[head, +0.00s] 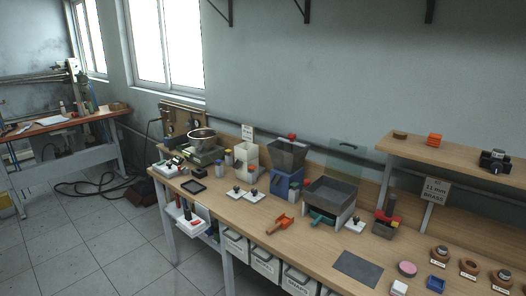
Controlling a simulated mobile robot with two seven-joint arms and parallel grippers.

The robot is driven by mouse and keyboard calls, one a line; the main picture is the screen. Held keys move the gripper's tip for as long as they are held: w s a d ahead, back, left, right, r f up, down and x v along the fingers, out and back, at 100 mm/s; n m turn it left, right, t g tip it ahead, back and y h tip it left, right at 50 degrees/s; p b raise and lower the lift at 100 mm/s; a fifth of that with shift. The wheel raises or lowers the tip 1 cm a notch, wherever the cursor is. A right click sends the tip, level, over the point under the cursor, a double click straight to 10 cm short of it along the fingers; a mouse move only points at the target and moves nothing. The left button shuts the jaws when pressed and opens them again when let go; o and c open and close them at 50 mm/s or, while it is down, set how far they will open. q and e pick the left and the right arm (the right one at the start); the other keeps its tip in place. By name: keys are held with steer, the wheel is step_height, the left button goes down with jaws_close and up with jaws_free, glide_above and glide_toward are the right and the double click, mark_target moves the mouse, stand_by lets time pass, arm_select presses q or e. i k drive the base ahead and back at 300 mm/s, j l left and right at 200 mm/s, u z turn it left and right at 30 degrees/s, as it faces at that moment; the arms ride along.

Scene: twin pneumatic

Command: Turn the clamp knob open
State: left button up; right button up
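Neither of my grippers shows in the head view. I cannot tell for sure which part is the clamp knob. One small red knob-like part (291,136) sits on top of the dark hopper of a blue machine (287,186) at the middle of the workbench. Another device (385,222) with red and yellow parts on a dark block stands further right. An orange tool (280,225) lies flat near the front edge. All are small in the picture, so whether any knob is open or shut cannot be seen.
The long wooden workbench (245,212) runs along the wall. A grey tray machine (331,194), a bowl on a scale (201,140) and a raised shelf (455,158) stand on it. A dark mat (358,267) lies at the front right.

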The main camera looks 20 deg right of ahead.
mark_target(496, 168)
steer(key=k+l, duration=0.15)
steer(key=l, duration=0.25)
steer(key=k+l, duration=0.1)
steer(key=l, duration=0.25)
steer(key=k+l, duration=0.15)
steer(key=l, duration=0.25)
steer(key=k+l, duration=0.1)
steer(key=l, duration=0.3)
steer(key=k+l, duration=0.15)
steer(key=l, duration=0.25)
steer(key=k+l, duration=0.1)
steer(key=l, duration=0.25)
steer(key=k+l, duration=0.15)
steer(key=l, duration=0.25)
steer(key=k+l, duration=0.1)
steer(key=l, duration=0.3)
